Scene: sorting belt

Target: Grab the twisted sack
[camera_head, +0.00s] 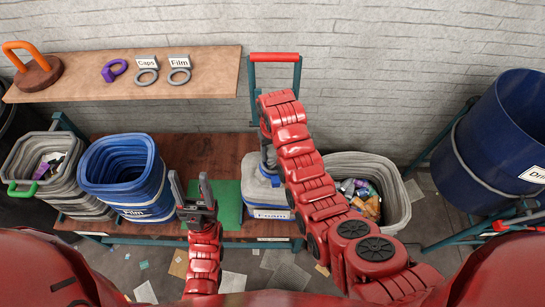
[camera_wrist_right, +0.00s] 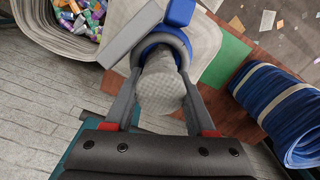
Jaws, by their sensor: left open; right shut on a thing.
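The twisted sack (camera_head: 262,190) is a pale bag on the bench, mostly hidden behind my right arm in the head view. A "Foam" label (camera_head: 270,213) shows at its front. In the right wrist view its grey, mesh-like neck (camera_wrist_right: 160,88) stands between the fingers of my right gripper (camera_wrist_right: 157,100), which is shut on it. A blue ring (camera_wrist_right: 168,42) with a grey tag is around the neck, just beyond the fingers. The pale sack body (camera_wrist_right: 205,40) spreads behind. My left gripper (camera_head: 195,190) is open and empty, beside the green mat (camera_head: 229,200).
A blue "Film" bin (camera_head: 146,212) and a grey bin (camera_head: 68,200) stand at left. A grey bin (camera_head: 396,208) of mixed scraps stands right of the sack. A shelf (camera_head: 110,92) holds purple and grey rings. A large blue drum (camera_head: 490,150) stands far right.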

